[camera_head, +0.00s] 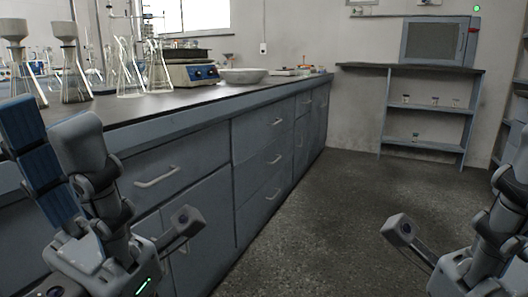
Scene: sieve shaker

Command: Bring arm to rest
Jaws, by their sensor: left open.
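My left gripper (52,125) is at the lower left, in front of the grey cabinet's drawers. Its grey finger and dark blue finger stand apart, with nothing seen held between them. My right gripper (511,160) is at the right edge, over the floor area and partly cut off by the picture's edge. One grey finger of it shows, and I cannot tell whether it is open. Neither gripper is seen touching the bench or cabinet.
A lab bench (155,106) with drawers runs along the left. It bears glass flasks (128,82), a blue-fronted device (192,73) and a pale bowl (243,75). A shelf unit (428,109) holding a grey box (437,42) stands at the back. The floor (330,220) between is clear.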

